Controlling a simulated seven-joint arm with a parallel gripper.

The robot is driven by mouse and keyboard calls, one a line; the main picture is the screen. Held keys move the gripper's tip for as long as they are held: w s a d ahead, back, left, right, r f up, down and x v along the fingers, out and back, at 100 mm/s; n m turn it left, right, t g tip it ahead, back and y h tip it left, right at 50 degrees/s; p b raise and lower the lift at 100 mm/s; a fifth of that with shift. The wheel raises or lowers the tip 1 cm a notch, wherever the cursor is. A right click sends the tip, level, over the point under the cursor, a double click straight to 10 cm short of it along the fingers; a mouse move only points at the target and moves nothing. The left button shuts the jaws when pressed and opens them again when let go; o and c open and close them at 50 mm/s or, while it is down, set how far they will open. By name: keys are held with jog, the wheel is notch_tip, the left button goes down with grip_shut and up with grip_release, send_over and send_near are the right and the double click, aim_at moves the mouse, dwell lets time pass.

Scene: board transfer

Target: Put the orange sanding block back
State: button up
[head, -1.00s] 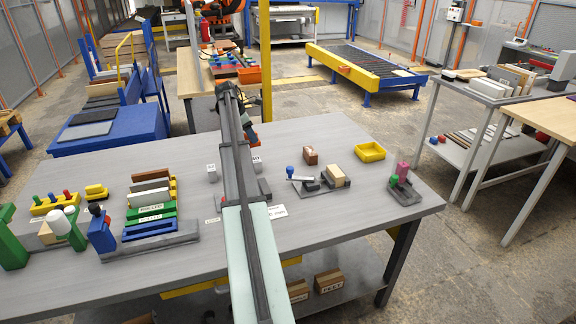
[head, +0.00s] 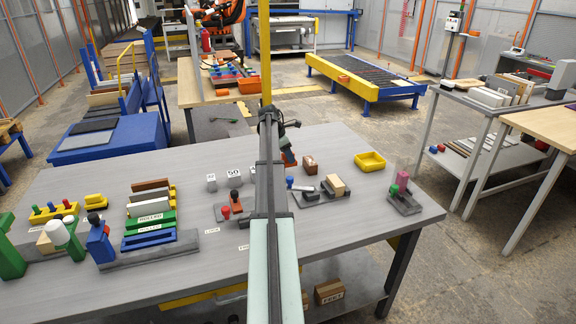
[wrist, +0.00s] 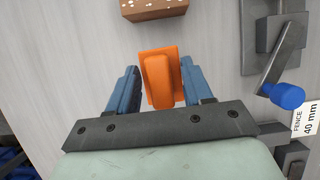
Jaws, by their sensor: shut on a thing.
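The orange sanding block (wrist: 160,78) is between the two blue fingers of my gripper (wrist: 158,92) in the wrist view, and the gripper is shut on it. In the head view a small orange part of the block (head: 289,158) shows beside the dark end of my arm, over the far middle of the grey table (head: 190,285). My arm hides part of the block and the table there. I cannot tell how high the block is above the table.
A brown block (head: 310,164) lies close by, just ahead of the sanding block in the wrist view. To the right is a fixture with a blue knob (wrist: 285,96) and a "FENCE 40 mm" label (wrist: 306,121). A yellow tray (head: 370,161) stands at the far right.

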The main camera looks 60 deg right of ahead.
aim_at(288, 163)
jog(key=shift+f, duration=2.3)
jog(key=shift+f, duration=0.1)
jog(key=o, duration=1)
jog(key=v, duration=1.1)
jog(key=shift+w+a+r, duration=0.15)
jog(key=shift+r, duration=0.45)
jog(key=shift+w, duration=0.1)
